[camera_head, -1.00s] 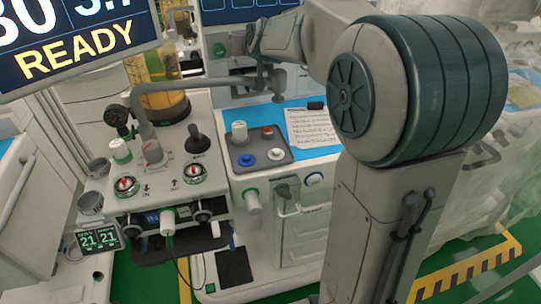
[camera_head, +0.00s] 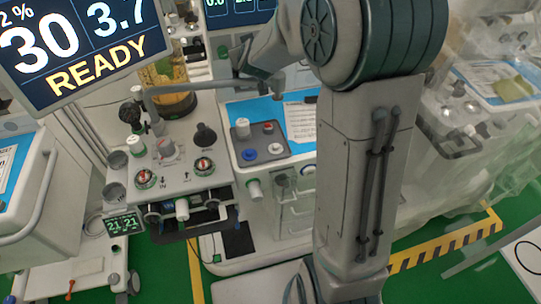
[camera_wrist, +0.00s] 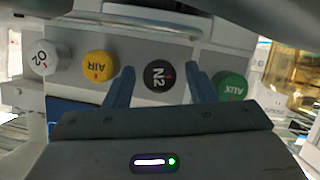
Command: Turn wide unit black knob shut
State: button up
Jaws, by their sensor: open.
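A round black knob marked N2 (camera_wrist: 162,76) shows in the wrist view on a grey panel, in a row with other coloured knobs. My gripper (camera_wrist: 163,72) is open, with one blue finger on either side of the black knob. Gaps seem to remain between the fingers and the knob, but I cannot tell how deep they reach. The knob's red mark is partly visible. In the head view my arm runs to the upper middle, and its gripper end is not clear there.
Beside the black knob are a yellow AIR knob (camera_wrist: 99,66) and a green AUX knob (camera_wrist: 230,86); a white O2 knob (camera_wrist: 44,57) is farther left. In the head view, a cart with gauges (camera_head: 172,182) and a READY monitor (camera_head: 85,45) stand at left. Green floor shows at right.

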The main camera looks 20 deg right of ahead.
jog(key=shift+a+r+p, duration=0.1)
jog(key=shift+r+p, duration=0.15)
jog(key=shift+p, duration=0.2)
jog(key=f+v, duration=0.1)
jog(key=v, duration=1.3)
jog(key=s+f+g+b, duration=0.3)
jog(key=s+f, duration=0.2)
jog(key=f, duration=0.1)
jog(key=s+f+g+y+b, duration=0.1)
jog(key=s+f+g+b, duration=0.2)
jog(key=s+f, duration=0.3)
jog(key=s+a+f+g+y+b, duration=0.1)
jog(key=s+f+g+b, duration=0.2)
jog(key=s+f, duration=0.3)
jog(key=shift+s+f+b, duration=0.15)
jog(key=shift+f+b, duration=0.3)
jog(key=shift+b, duration=0.25)
jog(key=w+r+n+t+h+p, duration=0.1)
jog(key=w+r+t+h+p, duration=0.2)
jog(key=w+r+t+p, duration=1)
jog(key=w+d+r+g+b, duration=0.1)
jog(key=w+g+b, duration=0.3)
jog(key=w, duration=1.2)
jog(key=d+b, duration=0.1)
jog(key=b, duration=0.1)
jog(key=shift+d+r+b, duration=0.15)
jog(key=shift+b, duration=0.25)
